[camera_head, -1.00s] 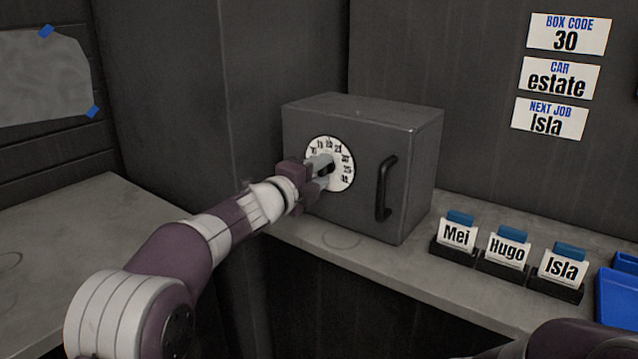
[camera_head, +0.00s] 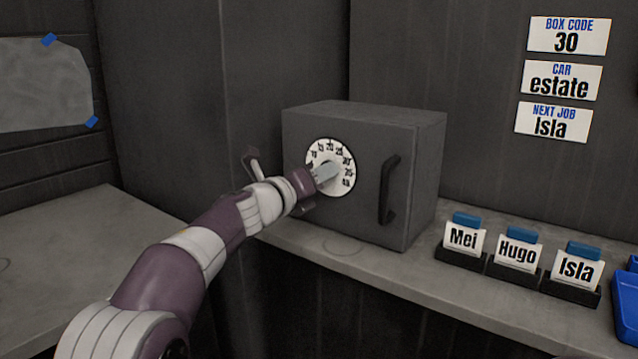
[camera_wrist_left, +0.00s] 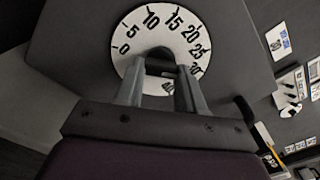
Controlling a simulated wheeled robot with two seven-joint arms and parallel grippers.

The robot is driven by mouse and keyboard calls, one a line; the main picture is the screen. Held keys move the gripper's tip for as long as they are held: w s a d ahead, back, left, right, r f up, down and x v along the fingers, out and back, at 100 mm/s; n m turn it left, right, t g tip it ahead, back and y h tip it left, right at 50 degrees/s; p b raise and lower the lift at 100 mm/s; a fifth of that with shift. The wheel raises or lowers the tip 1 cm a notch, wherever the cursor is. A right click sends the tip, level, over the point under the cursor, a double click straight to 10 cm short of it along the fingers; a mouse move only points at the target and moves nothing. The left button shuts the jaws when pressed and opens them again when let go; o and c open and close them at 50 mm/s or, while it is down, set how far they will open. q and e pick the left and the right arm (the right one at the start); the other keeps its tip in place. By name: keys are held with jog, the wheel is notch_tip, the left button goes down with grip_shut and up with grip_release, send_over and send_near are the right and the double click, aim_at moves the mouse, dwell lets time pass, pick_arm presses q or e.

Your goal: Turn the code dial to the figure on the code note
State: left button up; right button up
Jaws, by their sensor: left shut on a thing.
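The code dial (camera_head: 341,157) is a white disc with black figures on the front of a grey box (camera_head: 365,195). My left gripper (camera_head: 322,175) is shut on the dial's knob and covers its lower left. In the left wrist view the dial (camera_wrist_left: 163,22) shows 0, 5, 10, 15, 20, 25 and 30 around its upper edge. The gripper's fingers (camera_wrist_left: 160,90) reach to the knob (camera_wrist_left: 160,58) there; its pointer cannot be made out. The code note (camera_head: 567,37) on the back wall reads "BOX CODE 30". My right gripper is not in view.
A black handle (camera_head: 389,189) stands out to the right of the dial. Name cards Mei (camera_head: 463,238), Hugo (camera_head: 517,250) and Isla (camera_head: 577,268) stand on the bench, with a blue tray (camera_head: 627,305) at right. Other notes read "estate" (camera_head: 561,82) and "Isla" (camera_head: 553,122).

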pick_arm(q)
jog(key=shift+f+m, duration=0.15)
jog(key=shift+m, duration=0.45)
jog(key=o, duration=1)
jog(key=shift+o, duration=0.2)
jog(key=b+v, duration=0.1)
jog(key=v, duration=1.1)
jog(key=shift+s+a+b, duration=0.2)
jog(key=shift+s+b, duration=0.05)
jog(key=shift+b, duration=0.05)
